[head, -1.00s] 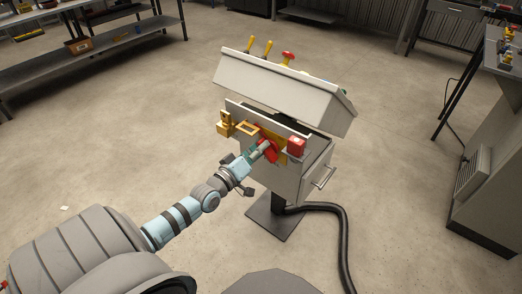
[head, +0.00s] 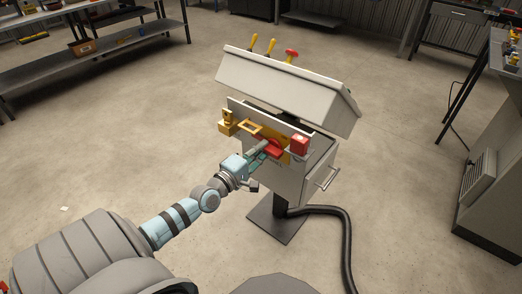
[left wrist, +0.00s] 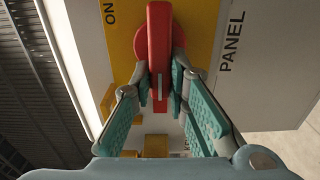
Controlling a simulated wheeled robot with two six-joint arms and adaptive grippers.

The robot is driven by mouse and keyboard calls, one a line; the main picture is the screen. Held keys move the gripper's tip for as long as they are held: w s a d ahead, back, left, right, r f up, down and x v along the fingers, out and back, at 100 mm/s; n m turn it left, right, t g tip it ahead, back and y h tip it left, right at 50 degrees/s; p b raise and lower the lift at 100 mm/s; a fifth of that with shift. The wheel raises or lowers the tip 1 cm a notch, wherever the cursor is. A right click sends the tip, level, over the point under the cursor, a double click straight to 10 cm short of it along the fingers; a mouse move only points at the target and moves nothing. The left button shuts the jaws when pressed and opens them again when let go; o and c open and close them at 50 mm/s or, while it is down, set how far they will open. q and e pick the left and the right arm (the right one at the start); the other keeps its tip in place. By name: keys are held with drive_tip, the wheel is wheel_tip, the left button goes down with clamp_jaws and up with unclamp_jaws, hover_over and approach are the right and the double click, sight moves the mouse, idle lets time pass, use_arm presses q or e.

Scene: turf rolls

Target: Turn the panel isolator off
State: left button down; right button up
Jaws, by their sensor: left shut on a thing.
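The panel isolator has a red handle (head: 268,148) on a yellow plate, on the front of a grey control stand (head: 312,160). In the head view the handle lies close to level. In the left wrist view the red handle (left wrist: 158,40) stands upright in the picture, with ON at its left and PANEL at its right, both printed sideways. My left gripper (head: 258,155) is at the handle. Its teal-padded fingers (left wrist: 160,85) are shut on the handle's near end, one on each side. My right gripper is not in view.
A yellow padlock-like part (head: 227,122) and a yellow frame (head: 250,128) sit left of the isolator. A red box (head: 299,145) is at its right. A sloped console (head: 285,85) with levers is above. A black hose (head: 340,225) runs along the floor.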

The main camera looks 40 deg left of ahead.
use_arm(q)
drive_tip(key=shift+f, duration=0.1)
idle(0.4)
drive_tip(key=c, duration=1.6)
unclamp_jaws()
drive_tip(key=shift+o, duration=0.2)
drive_tip(key=s, duration=1.2)
drive_tip(key=shift+d, duration=0.15)
